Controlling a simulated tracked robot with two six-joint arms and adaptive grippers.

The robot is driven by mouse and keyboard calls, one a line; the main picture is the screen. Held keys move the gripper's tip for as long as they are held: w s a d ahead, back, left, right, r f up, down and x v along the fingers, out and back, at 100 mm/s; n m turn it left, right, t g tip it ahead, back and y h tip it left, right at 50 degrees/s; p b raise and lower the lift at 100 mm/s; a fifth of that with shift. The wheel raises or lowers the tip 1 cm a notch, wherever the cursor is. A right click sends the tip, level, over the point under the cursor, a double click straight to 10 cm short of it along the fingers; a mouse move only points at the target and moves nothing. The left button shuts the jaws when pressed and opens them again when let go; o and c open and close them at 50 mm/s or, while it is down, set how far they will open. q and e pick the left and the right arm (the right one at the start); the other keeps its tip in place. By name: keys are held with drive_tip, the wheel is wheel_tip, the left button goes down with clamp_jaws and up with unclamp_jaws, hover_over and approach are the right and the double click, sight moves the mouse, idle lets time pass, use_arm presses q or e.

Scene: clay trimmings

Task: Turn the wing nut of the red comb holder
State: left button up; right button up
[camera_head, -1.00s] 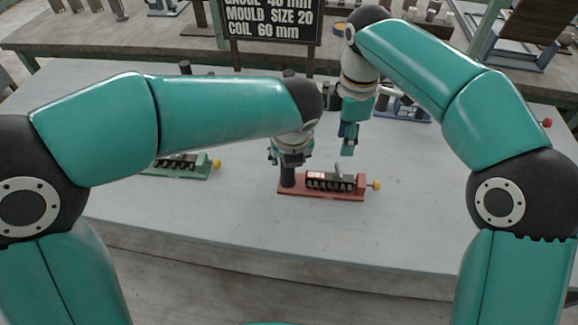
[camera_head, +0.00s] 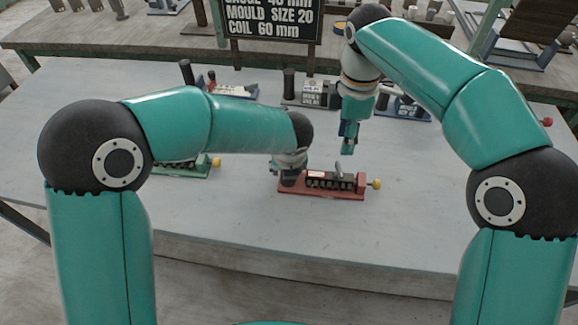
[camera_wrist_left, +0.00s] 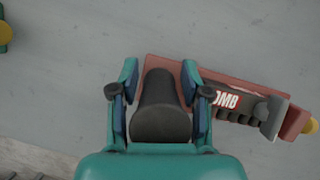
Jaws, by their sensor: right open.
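The red comb holder (camera_head: 320,191) lies on the grey table. It has a dark toothed block, a white-on-red label, a small grey upright piece (camera_head: 340,170) and a yellow knob (camera_head: 376,184) at its right end. I cannot make out which part is the wing nut. My left gripper (camera_head: 289,178) is down at the holder's black post (camera_wrist_left: 160,110). In the left wrist view its fingers (camera_wrist_left: 160,76) stand on either side of the post; whether they press on it is unclear. My right gripper (camera_head: 348,149) is open and empty, above and behind the holder.
A green holder (camera_head: 182,171) stands to the left, partly behind my left arm. Blue (camera_head: 232,89), grey (camera_head: 306,103) and further blue (camera_head: 404,112) holders stand at the back. A red ball-shaped knob (camera_head: 547,122) shows at far right. The table in front is clear.

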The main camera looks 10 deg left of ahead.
sight(340, 171)
use_arm(q)
clamp_jaws()
use_arm(e)
drive_tip(key=shift+c, duration=0.7)
drive_tip(key=f+m, duration=0.3)
drive_tip(key=m, duration=0.2)
drive_tip(key=f+m, duration=0.3)
drive_tip(key=m, duration=0.2)
drive_tip(key=s+f+m, duration=0.1)
drive_tip(key=f+m, duration=0.3)
drive_tip(key=m, duration=0.2)
drive_tip(key=shift+d, duration=0.1)
clamp_jaws()
